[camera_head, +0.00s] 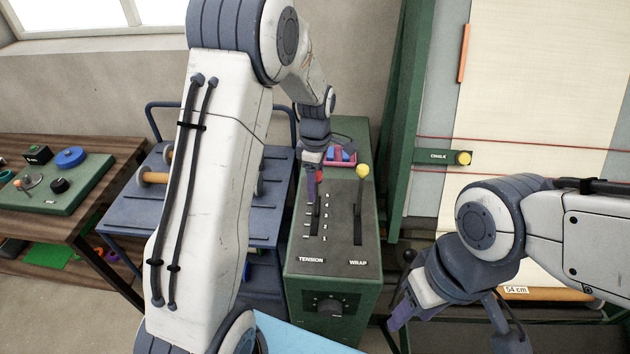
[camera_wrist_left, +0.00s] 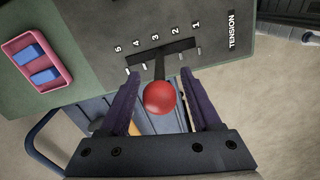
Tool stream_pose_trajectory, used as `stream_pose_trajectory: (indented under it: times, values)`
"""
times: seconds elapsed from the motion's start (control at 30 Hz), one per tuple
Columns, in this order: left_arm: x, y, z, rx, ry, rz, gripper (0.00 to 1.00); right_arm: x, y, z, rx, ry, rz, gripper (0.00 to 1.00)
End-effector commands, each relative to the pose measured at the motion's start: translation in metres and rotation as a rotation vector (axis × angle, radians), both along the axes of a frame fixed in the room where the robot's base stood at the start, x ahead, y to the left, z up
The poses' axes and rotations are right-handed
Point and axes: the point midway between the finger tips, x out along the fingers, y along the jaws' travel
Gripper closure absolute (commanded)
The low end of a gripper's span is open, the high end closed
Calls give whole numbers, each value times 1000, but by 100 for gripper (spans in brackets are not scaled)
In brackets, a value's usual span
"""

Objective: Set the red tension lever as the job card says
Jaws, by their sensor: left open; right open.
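The red tension lever (camera_head: 320,174) stands in the TENSION slot of the green console (camera_head: 288,262). In the left wrist view its round red knob (camera_wrist_left: 160,97) lies between the two purple fingers of my left gripper (camera_head: 312,182), which is open, with a gap on each side. The lever's stem meets the slot around the middle of the 1 to 5 scale (camera_wrist_left: 155,37), near 3; the exact mark is hard to tell. My right gripper (camera_head: 452,322) is open and empty, low on the right. I make out no job card in either view.
The yellow-knobbed WRAP lever (camera_head: 362,171) stands close to the right of the red one. A pink tray (camera_wrist_left: 35,62) with blue pieces sits at the console's far end. A dial (camera_head: 328,306) is on its front. A blue cart (camera_head: 125,212) stands left.

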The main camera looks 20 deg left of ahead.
Motion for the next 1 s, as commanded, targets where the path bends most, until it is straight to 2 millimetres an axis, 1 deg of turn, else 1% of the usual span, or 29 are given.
stream_pose_trajectory:
  times: [0.1,0.17,0.2,0.27,0.3,1.0]
  values:
    - [0,0,0,0,0,0,35,0,0,0,0,0,0,50]
    - [0,0,0,0,0,0,58,0,0,0,0,0,0,50]
    - [0,0,0,0,0,0,74,0,0,0,0,0,0,50]
    - [0,0,0,0,0,0,97,0,0,0,0,0,0,50]
    - [0,0,0,0,0,0,100,0,0,0,0,0,0,50]
    - [0,0,1,0,-2,0,100,0,0,0,0,0,0,50]
